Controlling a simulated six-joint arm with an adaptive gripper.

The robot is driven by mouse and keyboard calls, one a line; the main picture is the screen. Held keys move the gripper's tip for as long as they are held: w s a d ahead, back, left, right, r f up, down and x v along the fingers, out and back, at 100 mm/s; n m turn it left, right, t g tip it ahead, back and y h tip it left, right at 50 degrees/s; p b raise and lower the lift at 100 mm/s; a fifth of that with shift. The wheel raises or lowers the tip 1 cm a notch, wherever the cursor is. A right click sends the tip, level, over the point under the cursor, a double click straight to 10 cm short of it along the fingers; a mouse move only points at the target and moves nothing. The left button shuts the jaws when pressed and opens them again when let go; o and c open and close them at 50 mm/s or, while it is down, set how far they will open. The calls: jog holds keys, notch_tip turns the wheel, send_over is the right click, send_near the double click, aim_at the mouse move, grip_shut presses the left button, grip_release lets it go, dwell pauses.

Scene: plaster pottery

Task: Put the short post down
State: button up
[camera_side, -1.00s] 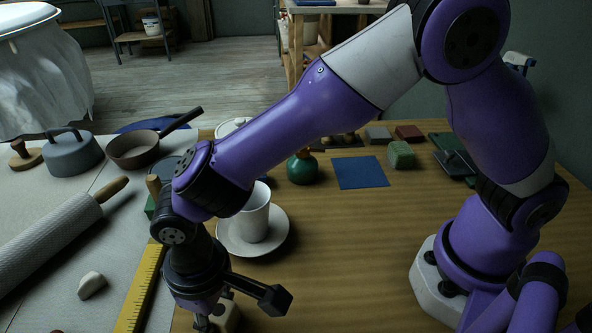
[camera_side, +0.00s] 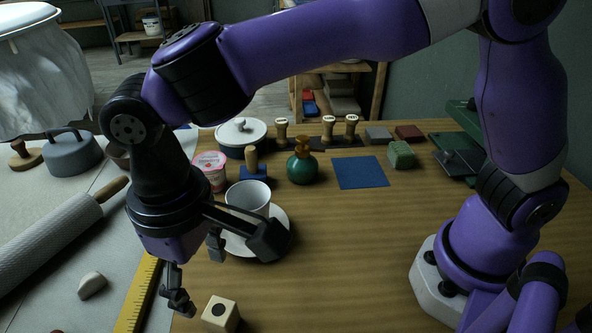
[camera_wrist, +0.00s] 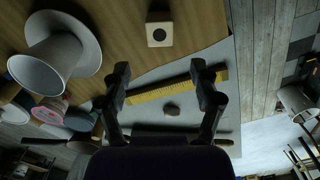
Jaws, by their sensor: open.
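The short post, a small cream block (camera_side: 220,314) with a dark round spot on one face, stands on the wooden table at the front. It also shows at the top of the wrist view (camera_wrist: 159,36). My gripper (camera_side: 198,277) is open and empty, above the block and a little to its left, apart from it. In the wrist view, the spread fingers (camera_wrist: 160,78) have nothing between them, and the block shows beyond their tips.
A white cup (camera_side: 248,196) on a saucer (camera_side: 284,240) stands close behind my gripper. A yellow ruler (camera_side: 137,296) lies left of the block. The table right of the block is clear.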

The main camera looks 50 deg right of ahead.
jog(key=w+d+r+m+t+y, duration=0.1)
jog(key=d+r, duration=0.3)
jog(key=d, duration=0.3)
jog(key=w+d+r+m+t, duration=0.1)
jog(key=d+r, duration=0.3)
jog(key=d, duration=0.3)
jog(key=s+d+f+m+t+h, duration=0.1)
jog(key=s+d, duration=0.5)
jog(key=d, duration=0.6)
jog(key=m+t, duration=0.1)
jog(key=t, duration=0.1)
jog(key=shift+d+f+m+t, duration=0.3)
jog(key=shift+d, duration=0.1)
